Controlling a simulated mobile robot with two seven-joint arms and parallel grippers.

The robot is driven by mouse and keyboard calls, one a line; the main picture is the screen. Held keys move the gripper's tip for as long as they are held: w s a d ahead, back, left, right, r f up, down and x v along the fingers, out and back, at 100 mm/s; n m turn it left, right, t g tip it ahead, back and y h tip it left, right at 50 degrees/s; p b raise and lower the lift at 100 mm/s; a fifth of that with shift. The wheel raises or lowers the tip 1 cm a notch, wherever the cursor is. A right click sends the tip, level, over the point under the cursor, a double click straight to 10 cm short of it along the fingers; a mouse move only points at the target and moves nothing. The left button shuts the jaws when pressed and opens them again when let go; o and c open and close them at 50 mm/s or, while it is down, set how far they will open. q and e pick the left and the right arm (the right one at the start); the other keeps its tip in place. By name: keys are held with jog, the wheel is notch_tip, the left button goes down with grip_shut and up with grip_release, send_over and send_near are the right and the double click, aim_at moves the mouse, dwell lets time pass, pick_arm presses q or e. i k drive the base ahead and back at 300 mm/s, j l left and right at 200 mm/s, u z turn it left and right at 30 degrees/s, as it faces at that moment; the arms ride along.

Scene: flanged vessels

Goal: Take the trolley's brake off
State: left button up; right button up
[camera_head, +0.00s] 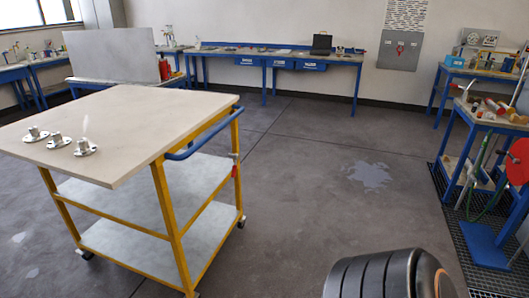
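The trolley (120,105) stands at the left, with a pale top, two grey lower shelves (200,228) and a yellow frame (166,205). A blue push handle (205,137) runs along its right end. A small red part (235,170), perhaps the brake lever, sits on the far right post below the handle; its setting is too small to tell. Dark castors (84,254) show at the feet. Three small metal flanged pieces (57,141) stand on the top, the right one with a pale upright part. Neither of my grippers is in view.
Open floor (290,190) lies right of the trolley, with a pale wet-looking patch (369,175). Blue benches (275,60) line the back wall. At the right are a blue bench with tools (490,115), a red disc (518,160) and a floor grating (455,225).

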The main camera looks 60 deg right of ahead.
aim_at(235, 167)
jog(key=l+z, duration=0.15)
jog(key=z, duration=1.3)
jog(key=i+l+z, duration=0.1)
jog(key=i, duration=0.5)
jog(key=i+l+z, duration=0.1)
jog(key=i, duration=0.45)
